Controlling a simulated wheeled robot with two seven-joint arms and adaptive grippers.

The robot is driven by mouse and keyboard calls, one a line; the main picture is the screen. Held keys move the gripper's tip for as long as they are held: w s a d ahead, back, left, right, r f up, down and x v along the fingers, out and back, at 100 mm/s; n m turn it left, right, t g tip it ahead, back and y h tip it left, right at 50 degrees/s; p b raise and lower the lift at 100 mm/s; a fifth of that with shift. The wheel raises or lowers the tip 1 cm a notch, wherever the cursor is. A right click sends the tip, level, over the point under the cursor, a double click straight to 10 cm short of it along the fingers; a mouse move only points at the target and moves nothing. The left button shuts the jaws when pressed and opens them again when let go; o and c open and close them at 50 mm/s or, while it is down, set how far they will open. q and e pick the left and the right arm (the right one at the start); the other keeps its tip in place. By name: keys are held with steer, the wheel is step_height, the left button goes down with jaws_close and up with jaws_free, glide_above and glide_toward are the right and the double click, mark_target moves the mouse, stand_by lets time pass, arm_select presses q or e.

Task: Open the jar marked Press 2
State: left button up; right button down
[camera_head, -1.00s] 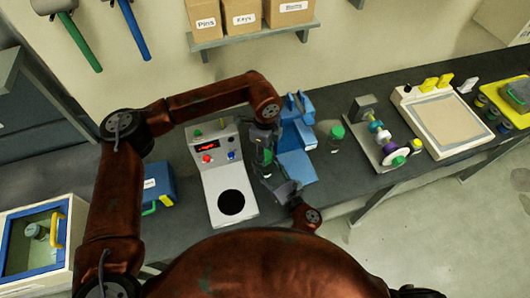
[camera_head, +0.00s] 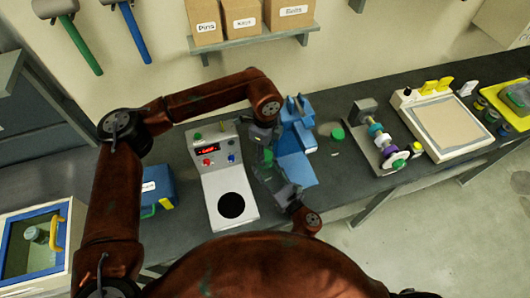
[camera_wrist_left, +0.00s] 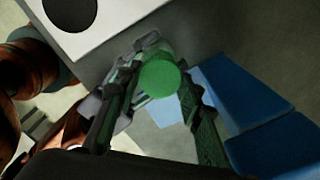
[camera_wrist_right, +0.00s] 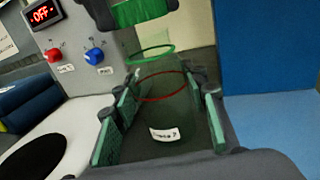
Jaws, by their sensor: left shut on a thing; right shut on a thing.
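The glass jar stands upright between my two grippers; its see-through body shows in the right wrist view (camera_wrist_right: 165,110), with a white label too blurred to read surely. Its green lid (camera_wrist_left: 160,78) sits between the left fingers; the lid also shows at the top of the right wrist view (camera_wrist_right: 143,12). My left gripper (camera_head: 264,146) is shut on the lid from above. My right gripper (camera_head: 277,178) is shut on the jar body below. A green ring and a red ring show between lid and body; whether the lid touches the jar I cannot tell.
A grey machine (camera_head: 224,180) with an OFF display and a black round spot stands left of the grippers. A blue device (camera_head: 296,150) is close on the right. Another green lid (camera_head: 337,132) is beyond it, then a spindle with coloured discs (camera_head: 380,140).

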arm_select(q)
steer(key=shift+r, duration=2)
arm_select(e)
steer(key=c, duration=1.1)
jaws_free()
